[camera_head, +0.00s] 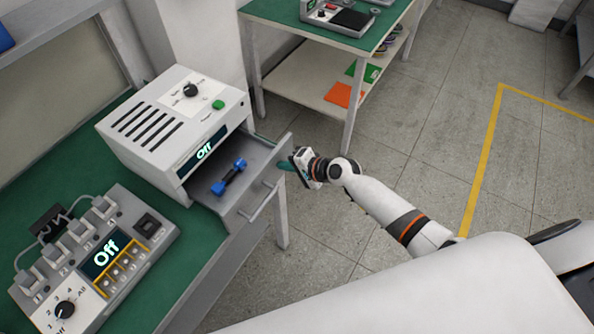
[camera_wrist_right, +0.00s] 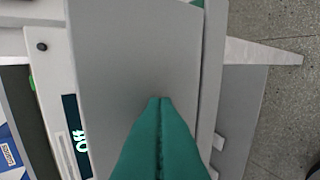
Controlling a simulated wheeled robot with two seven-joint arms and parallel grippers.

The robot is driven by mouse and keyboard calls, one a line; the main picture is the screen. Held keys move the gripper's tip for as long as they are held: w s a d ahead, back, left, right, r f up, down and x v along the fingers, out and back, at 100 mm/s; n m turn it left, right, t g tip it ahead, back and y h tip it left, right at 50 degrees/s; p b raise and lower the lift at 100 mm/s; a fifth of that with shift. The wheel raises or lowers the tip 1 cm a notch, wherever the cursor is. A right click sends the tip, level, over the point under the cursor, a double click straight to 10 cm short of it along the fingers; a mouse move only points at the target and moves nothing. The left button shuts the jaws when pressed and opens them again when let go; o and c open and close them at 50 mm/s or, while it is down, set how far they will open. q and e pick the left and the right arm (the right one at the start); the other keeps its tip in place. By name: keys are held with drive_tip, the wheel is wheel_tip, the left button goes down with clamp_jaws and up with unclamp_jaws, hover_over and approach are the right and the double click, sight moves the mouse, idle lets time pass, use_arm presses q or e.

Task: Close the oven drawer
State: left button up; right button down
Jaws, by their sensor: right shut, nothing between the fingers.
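The oven (camera_head: 175,118) is a pale box on the green-topped bench, with a display reading "Off". Its grey drawer (camera_head: 232,196) is pulled out and has a bar handle (camera_head: 259,201) on its front. A dark part with blue ends (camera_head: 229,176) lies inside the drawer. My right gripper (camera_head: 283,166) is shut and empty at the far right corner of the drawer front; I cannot tell whether it touches. In the right wrist view, its teal fingers (camera_wrist_right: 160,103) are together over the grey drawer, and the oven display (camera_wrist_right: 76,137) shows beside it. My left gripper is not in view.
A control unit (camera_head: 95,256) with a dial and an "Off" display stands on the bench (camera_head: 154,301) in front of the oven. A second table (camera_head: 262,12) with a lower shelf stands behind. Open floor lies to the right, with yellow lines (camera_head: 482,170).

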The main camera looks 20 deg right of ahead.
sight(247, 155)
drive_tip(key=w+a+b, duration=0.1)
drive_tip(key=w+a, duration=0.1)
drive_tip(key=w, duration=0.1)
drive_tip(key=w+a+b, duration=0.2)
drive_tip(key=w+a, duration=0.1)
drive_tip(key=w, duration=0.1)
drive_tip(key=w+a+b, duration=0.1)
drive_tip(key=w+a, duration=0.2)
drive_tip(key=shift+w+a+f, duration=0.1)
drive_tip(key=shift+w, duration=0.15)
drive_tip(key=shift+w+a+b, duration=0.2)
drive_tip(key=shift+w+b, duration=0.05)
drive_tip(key=shift+b, duration=0.1)
drive_tip(key=shift+a+r, duration=0.1)
drive_tip(key=shift+r, duration=0.1)
drive_tip(key=shift+w+r, duration=0.1)
